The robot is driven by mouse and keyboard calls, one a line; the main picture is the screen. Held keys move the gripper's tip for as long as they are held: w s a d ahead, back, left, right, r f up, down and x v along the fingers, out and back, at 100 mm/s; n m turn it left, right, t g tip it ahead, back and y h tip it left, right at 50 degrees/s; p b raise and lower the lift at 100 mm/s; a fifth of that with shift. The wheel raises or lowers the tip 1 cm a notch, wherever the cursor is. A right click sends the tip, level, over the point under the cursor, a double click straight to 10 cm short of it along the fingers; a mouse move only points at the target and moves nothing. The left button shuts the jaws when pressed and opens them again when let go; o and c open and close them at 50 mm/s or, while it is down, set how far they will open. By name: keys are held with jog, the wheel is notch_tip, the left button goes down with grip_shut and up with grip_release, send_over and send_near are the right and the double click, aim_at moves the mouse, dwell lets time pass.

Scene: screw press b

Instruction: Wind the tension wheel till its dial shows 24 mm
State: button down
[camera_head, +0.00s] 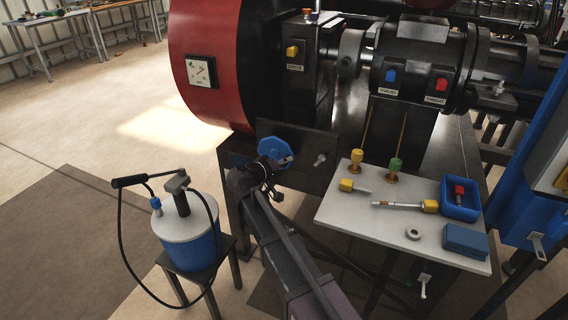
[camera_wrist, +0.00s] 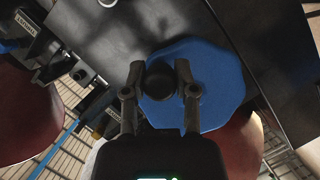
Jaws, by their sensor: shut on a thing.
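The blue tension wheel (camera_head: 274,149) is mounted at the front of the machine, below the red drum. It also shows in the wrist view as a blue many-sided disc (camera_wrist: 215,85). My gripper (camera_head: 266,172) is at the wheel. In the wrist view my gripper (camera_wrist: 160,82) has its two fingers on either side of a round black knob (camera_wrist: 160,70) on the wheel, shut on it. A white square dial (camera_head: 201,72) with a dark needle is on the red drum; its reading is too small to make out.
A blue pump can (camera_head: 188,235) with a black hose stands on a stool at left. A pale side table (camera_head: 335,212) at right holds yellow-handled tools, a blue tray (camera_head: 445,208), a ring and a blue box (camera_head: 465,241). Open floor lies at left.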

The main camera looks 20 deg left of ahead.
aim_at(288, 149)
jog(key=shift+r, duration=0.15)
jog(key=n, duration=0.1)
jog(key=r+n+h, duration=0.1)
jog(key=shift+a+r+n+t+h, duration=0.1)
jog(key=shift+a+n+t+h, duration=0.2)
jog(key=shift+n+t, duration=0.1)
jog(key=shift+w+a+r+n+t+h+b, duration=0.1)
jog(key=shift+a+r+n+t+h+b, duration=0.2)
jog(key=shift+n, duration=0.6)
jog(key=shift+a+r+n+t+h+b, duration=0.1)
jog(key=shift+r+n+t+h+b, duration=0.25)
jog(key=shift+n, duration=0.55)
jog(key=shift+r, duration=0.15)
jog(key=shift+c, duration=2)
grip_release()
jog(key=v, duration=1.2)
